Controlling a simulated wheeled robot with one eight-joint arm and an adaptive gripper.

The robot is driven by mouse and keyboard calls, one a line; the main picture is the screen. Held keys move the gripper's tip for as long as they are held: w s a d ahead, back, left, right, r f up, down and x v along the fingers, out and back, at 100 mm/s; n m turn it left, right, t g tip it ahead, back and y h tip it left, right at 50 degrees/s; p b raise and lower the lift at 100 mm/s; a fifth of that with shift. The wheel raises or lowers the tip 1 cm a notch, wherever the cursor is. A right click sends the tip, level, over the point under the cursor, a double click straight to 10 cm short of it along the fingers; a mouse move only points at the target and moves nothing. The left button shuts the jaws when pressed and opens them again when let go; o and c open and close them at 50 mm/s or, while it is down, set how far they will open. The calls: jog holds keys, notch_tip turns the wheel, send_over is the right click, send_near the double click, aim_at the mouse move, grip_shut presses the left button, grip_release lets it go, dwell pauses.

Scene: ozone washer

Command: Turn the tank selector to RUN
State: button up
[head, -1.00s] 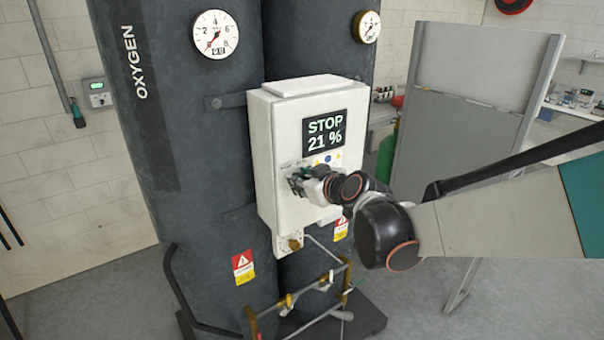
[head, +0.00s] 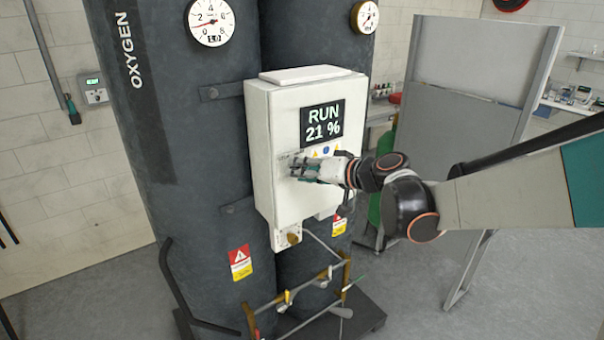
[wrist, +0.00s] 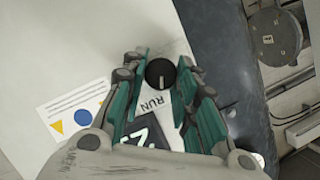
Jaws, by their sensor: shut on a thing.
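The tank selector (wrist: 159,73) is a round black knob with a white pointer line on the front of a white control box (head: 275,135). In the wrist view its line points toward the printed word RUN (wrist: 152,103). My gripper (head: 297,167) is at the box front below the display, with its green-padded fingers (wrist: 161,82) shut on the knob from both sides. In the head view the gripper hides the knob. The display (head: 322,122) reads RUN and 21 %.
The box is mounted on tall dark tanks, one marked OXYGEN (head: 125,150). A round gauge (head: 209,22) sits above it. A pipe frame with valves (head: 300,300) stands low in front. A grey panel (head: 470,130) stands to the right.

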jog(key=shift+m, duration=0.5)
jog(key=shift+y+b, duration=0.3)
jog(key=o, duration=1.1)
jog(key=shift+c, duration=0.2)
jog(key=shift+d, duration=0.1)
jog(key=v, duration=1.2)
